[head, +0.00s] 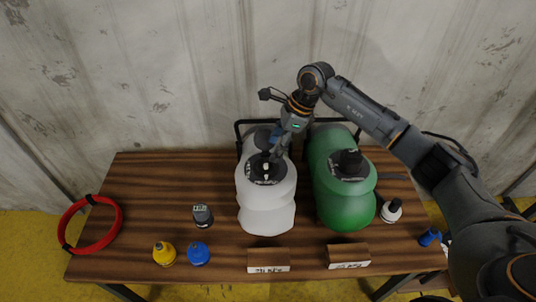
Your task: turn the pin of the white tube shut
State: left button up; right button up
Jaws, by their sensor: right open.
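The white tube (266,211) lies on the wooden table, in the middle, pointing toward the front edge. A dark round valve (266,175) sits on its top, with a small pale pin (265,167) at its centre. My right gripper (275,155) reaches down from above, just behind the valve. It is open, and its fingertips are close to the pin; I cannot tell whether they touch it. The gripper hides part of the valve's rear side. My left gripper is not in view.
A green tube (342,205) with a black cap (351,162) lies right of the white one. Small blocks with labels (268,260) (348,256) stand in front. A yellow cap (164,253), a blue cap (199,253), a grey gauge (202,216) and a red hose ring (90,224) are left.

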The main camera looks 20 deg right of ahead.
aim_at(266, 160)
jog(key=shift+p+x, duration=0.35)
jog(key=shift+x, duration=2.4)
jog(key=c, duration=1.2)
